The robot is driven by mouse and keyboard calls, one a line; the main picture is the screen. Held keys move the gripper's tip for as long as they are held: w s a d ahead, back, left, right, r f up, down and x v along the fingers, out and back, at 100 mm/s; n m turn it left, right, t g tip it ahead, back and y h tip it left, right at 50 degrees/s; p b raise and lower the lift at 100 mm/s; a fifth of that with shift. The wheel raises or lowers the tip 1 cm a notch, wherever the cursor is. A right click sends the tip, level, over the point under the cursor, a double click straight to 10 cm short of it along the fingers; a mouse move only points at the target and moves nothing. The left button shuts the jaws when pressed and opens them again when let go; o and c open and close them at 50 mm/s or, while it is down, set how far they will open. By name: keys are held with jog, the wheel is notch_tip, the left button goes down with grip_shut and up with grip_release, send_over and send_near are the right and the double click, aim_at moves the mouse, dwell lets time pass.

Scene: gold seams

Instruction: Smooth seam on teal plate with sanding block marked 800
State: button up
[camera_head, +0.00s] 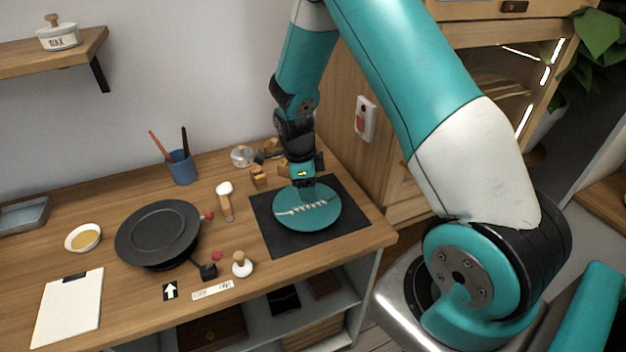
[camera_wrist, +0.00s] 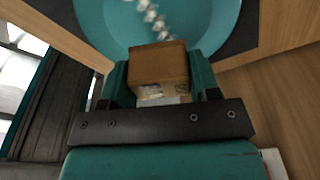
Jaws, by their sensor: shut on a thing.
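The teal plate (camera_head: 318,219) lies on a black mat at the right of the bench, with a pale, bumpy seam across it. It also shows at the top of the wrist view (camera_wrist: 105,22), with part of the seam. My gripper (camera_head: 303,184) is above the plate's far part. In the wrist view its teal fingers are shut on a brown sanding block (camera_wrist: 158,66). The block overlaps the plate's near edge there; I cannot tell whether it touches. The mark on its side is too small to read. The head view does not clearly show the held block.
Tan blocks (camera_head: 258,176) stand behind and left of the mat (camera_head: 273,239). A black round turntable (camera_head: 157,228), a small bowl (camera_head: 83,237) and a blue cup (camera_head: 182,168) stand further left. A wooden cabinet rises right of the bench.

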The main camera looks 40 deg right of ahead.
aim_at(299, 210)
notch_tip(299, 210, down, 2)
jog(key=shift+a+f+b, duration=0.15)
jog(key=shift+b, duration=0.4)
jog(key=shift+w+a+f, duration=0.2)
jog(key=shift+w+a, duration=0.15)
jog(key=shift+a, duration=0.3)
jog(key=shift+w+a+f, duration=0.2)
jog(key=shift+w+a, duration=0.15)
jog(key=shift+a, duration=0.25)
jog(key=shift+f+b, duration=0.8)
jog(key=shift+b, duration=0.05)
jog(key=shift+s, duration=0.1)
